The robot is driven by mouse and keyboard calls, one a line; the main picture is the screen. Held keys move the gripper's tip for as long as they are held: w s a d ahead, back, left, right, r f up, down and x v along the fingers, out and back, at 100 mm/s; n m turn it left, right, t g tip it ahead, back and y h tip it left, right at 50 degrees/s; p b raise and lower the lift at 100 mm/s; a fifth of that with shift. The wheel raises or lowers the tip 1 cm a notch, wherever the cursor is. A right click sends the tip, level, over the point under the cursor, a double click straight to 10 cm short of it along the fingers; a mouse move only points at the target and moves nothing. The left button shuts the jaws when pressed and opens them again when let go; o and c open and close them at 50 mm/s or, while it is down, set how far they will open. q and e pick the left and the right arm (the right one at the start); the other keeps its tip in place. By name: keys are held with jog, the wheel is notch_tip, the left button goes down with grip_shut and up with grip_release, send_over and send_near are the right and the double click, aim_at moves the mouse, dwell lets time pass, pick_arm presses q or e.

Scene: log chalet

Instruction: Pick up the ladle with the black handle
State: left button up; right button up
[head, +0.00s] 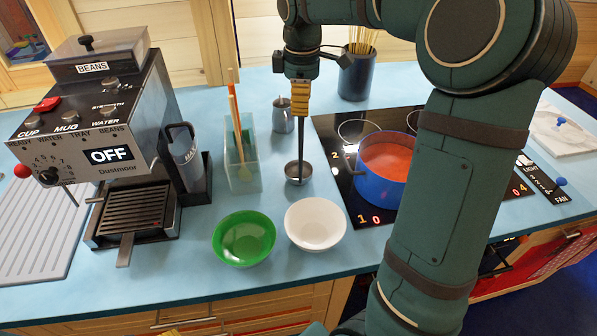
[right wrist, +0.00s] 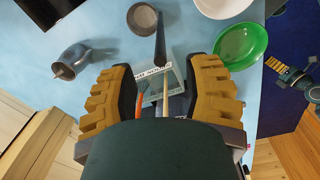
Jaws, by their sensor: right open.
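The ladle (head: 300,150) with the black handle stands near upright on the blue counter, its round metal bowl at the bottom. In the right wrist view the ladle (right wrist: 159,45) has its bowl at the top, and its handle points toward the jaws. My right gripper (head: 300,98) points down over the ladle. In the right wrist view its yellow fingers (right wrist: 160,85) are apart. The handle's upper end is at or between the fingertips; exact depth is unclear. Part of my left gripper (right wrist: 305,85) shows at the right edge of the wrist view; its jaws are unclear.
A clear holder (head: 244,172) with long utensils stands left of the ladle. A metal jug (head: 282,120) is behind it. A green bowl (head: 244,238) and a white bowl (head: 315,223) are in front. A blue pot (head: 378,190) sits on the hob to the right.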

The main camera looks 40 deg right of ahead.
aim_at(301, 125)
jog(key=shift+w+f+b, duration=0.1)
jog(key=shift+f+b, duration=0.5)
jog(key=shift+f, duration=2.8)
jog(key=shift+o, duration=0.2)
grip_shut()
